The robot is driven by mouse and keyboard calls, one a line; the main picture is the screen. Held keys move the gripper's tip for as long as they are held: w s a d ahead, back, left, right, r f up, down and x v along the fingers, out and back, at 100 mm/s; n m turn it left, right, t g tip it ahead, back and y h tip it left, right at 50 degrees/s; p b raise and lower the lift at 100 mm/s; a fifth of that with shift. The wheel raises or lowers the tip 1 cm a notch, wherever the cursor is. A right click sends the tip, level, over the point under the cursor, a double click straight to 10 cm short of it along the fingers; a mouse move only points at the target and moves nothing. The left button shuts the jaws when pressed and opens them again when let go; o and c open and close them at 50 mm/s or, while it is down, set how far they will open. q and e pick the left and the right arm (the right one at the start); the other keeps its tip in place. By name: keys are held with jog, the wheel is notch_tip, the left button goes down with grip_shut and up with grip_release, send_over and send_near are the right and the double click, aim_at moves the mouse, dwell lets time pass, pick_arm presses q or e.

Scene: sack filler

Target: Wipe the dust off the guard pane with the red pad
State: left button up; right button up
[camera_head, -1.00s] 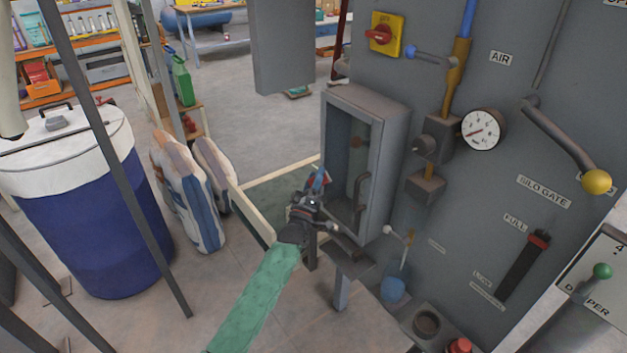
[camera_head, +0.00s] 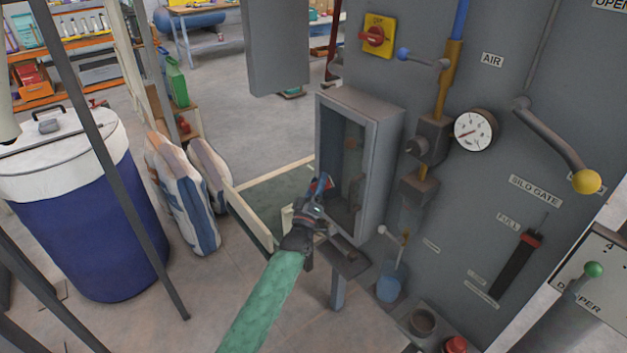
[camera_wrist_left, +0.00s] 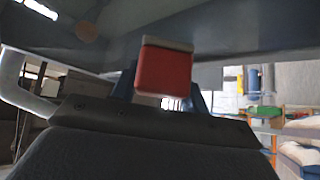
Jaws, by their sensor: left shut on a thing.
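The guard pane (camera_head: 347,150) is a dark, see-through panel in the front of a grey box on the machine's wall. A faint brownish patch shows on it; I cannot tell whether that is dust. My left gripper (camera_head: 319,190) is at the pane's lower left part, shut on the red pad (camera_head: 327,182). In the left wrist view the red pad (camera_wrist_left: 165,70) is a small block with a pale edge, held upright beyond the gripper. A dark, flat surface fills the top of that view, close to the pad. I cannot tell whether they touch. My right gripper is out of view.
A grey curved handle (camera_wrist_left: 22,85) is at the left of the wrist view. Filled sacks (camera_head: 184,195) and a blue drum (camera_head: 88,230) stand left.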

pick_arm(q)
jog(key=shift+s+d, duration=0.3)
jog(key=shift+s, duration=0.15)
jog(key=shift+d, duration=0.1)
jog(key=shift+w, duration=0.15)
jog(key=shift+w+a+b, duration=0.4)
jog(key=shift+w+a, duration=0.05)
jog(key=shift+w, duration=0.15)
jog(key=shift+w+a+b, duration=0.35)
jog(key=shift+w+a, duration=0.05)
jog(key=shift+w, duration=0.2)
jog(key=shift+w+a, duration=0.1)
jog(key=shift+w, duration=0.1)
jog(key=shift+w+a+r, duration=0.1)
jog(key=shift+r, duration=0.1)
jog(key=shift+a, duration=0.15)
